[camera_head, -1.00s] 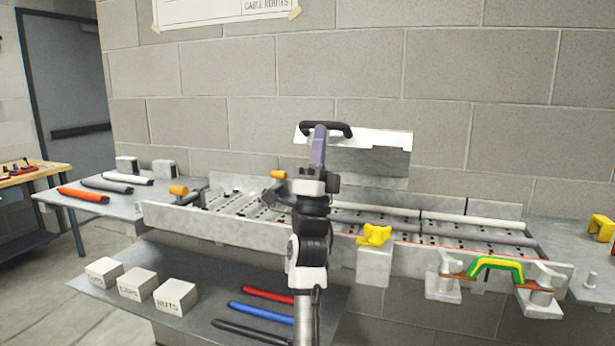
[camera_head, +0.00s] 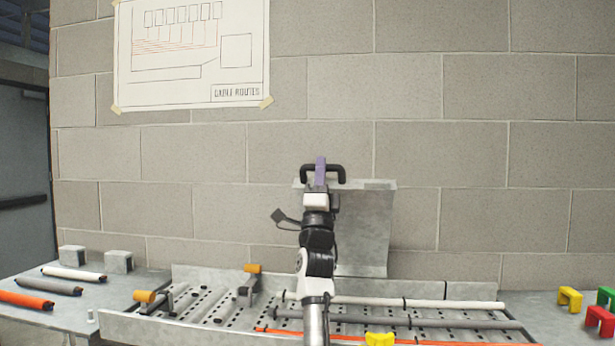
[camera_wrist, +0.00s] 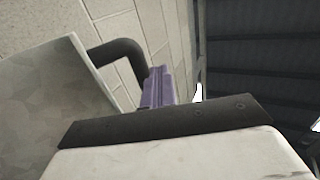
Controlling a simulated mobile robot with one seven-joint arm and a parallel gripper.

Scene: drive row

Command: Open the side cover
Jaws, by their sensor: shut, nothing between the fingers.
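The side cover (camera_head: 364,228) is a grey metal panel standing raised behind the tray, in front of the block wall. Its black handle (camera_head: 338,172) is at its top edge. My gripper (camera_head: 320,170), with purple fingers, is up at the handle and overlaps its middle in the head view. The fingers are shut with nothing between them. In the wrist view the purple fingers (camera_wrist: 156,88) are beside the black handle (camera_wrist: 118,50), and the cover's grey sheet (camera_wrist: 55,85) fills the left. Whether the fingers touch the handle cannot be told. My arm hides the cover's left part.
The perforated tray (camera_head: 207,302) holds grey and orange cables and orange-knobbed clamps (camera_head: 145,296). A yellow clip (camera_head: 380,339) is at its front edge. Coloured clips (camera_head: 570,298) lie right, cable pieces (camera_head: 50,286) left. The wall above is clear except for a poster (camera_head: 190,55).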

